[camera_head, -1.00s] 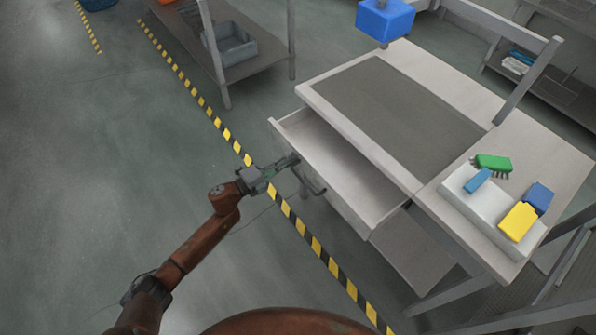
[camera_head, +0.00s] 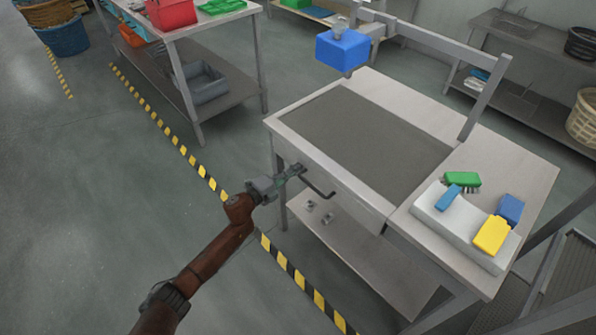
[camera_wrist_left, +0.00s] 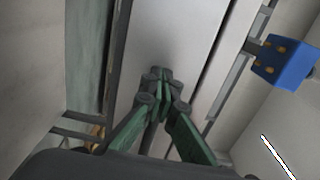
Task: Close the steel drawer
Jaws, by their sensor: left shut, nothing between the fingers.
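The steel drawer (camera_head: 352,205) sits under the worktop of the steel table (camera_head: 290,135). Its inside no longer shows, and its front looks flush or nearly flush with the table frame. Its dark bar handle (camera_head: 320,189) sticks out from the front. My left gripper (camera_head: 297,171) is shut and empty, at the left end of the handle and close to the drawer front. In the left wrist view the gripper's green fingers (camera_wrist_left: 158,85) are together in front of a pale panel (camera_wrist_left: 178,35). Whether the fingertips touch it is unclear. My right gripper is out of view.
A white tray (camera_head: 430,222) with a green brush (camera_head: 462,179) and blue and yellow items lies on the table's right part. A blue box (camera_head: 342,52) is at the back edge. A lower shelf (camera_head: 345,245) is below.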

